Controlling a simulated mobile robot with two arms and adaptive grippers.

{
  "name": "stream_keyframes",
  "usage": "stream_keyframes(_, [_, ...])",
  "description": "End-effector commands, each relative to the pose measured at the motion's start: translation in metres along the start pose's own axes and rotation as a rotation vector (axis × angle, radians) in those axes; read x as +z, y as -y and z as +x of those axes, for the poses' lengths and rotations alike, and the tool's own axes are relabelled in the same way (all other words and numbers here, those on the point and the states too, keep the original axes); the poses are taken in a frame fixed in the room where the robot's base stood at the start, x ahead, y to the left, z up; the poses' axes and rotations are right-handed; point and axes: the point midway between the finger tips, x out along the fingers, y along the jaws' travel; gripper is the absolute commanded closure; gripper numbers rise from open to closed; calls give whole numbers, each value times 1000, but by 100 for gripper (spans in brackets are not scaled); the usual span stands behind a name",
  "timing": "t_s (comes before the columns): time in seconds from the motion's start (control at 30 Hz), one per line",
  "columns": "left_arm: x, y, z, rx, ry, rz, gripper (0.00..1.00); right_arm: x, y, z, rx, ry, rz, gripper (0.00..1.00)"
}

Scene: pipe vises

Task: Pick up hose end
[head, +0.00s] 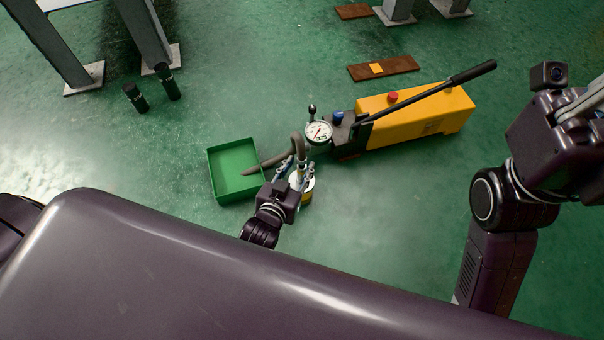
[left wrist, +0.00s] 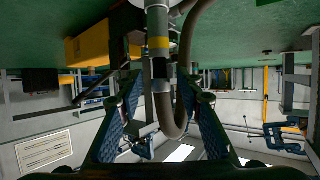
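The grey-brown hose (head: 299,146) arches up near the pump's gauge, and a length of it lies over the green tray's edge (head: 250,171). My left gripper (head: 297,172) is at this arch, pointing away from my body. In the left wrist view its fingers (left wrist: 165,108) stand apart, one on each side of the hose end (left wrist: 163,69), a metal fitting with a dark collar and yellow band. Gaps show between the fitting and both fingers. The hose loop (left wrist: 186,60) hangs beside it. My right arm is at the right; its fingers cannot be made out.
A yellow pump (head: 420,112) with a long black handle (head: 440,86) and a round gauge (head: 318,132) stands beyond the gripper. A green tray (head: 229,145) is to the left. Two black cylinders (head: 136,98) stand near grey legs. Open green floor lies between.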

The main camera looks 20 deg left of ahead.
Motion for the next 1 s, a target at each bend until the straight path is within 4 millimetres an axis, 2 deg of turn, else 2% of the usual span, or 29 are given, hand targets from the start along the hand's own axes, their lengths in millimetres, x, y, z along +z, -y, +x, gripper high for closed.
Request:
stream_keyframes(0.03, [4, 1, 8, 0, -2, 1, 67, -3, 1, -2, -6, -19, -2, 100])
stream_keyframes(0.2, [3, 0, 25, 1, 0, -1, 67, -8, 4, 5, -19, -50, -7, 100])
stream_keyframes(0.57, [1, 0, 29, 1, 1, -1, 68, -9, 4, 9, -23, -58, -8, 100])
stream_keyframes(0.87, [1, 0, 29, 1, 1, -1, 100, -9, 4, 9, -22, -58, -8, 100])
stream_keyframes(1.0, [1, 0, 29, 1, 2, -1, 100, -9, 4, 9, -22, -58, -8, 100])
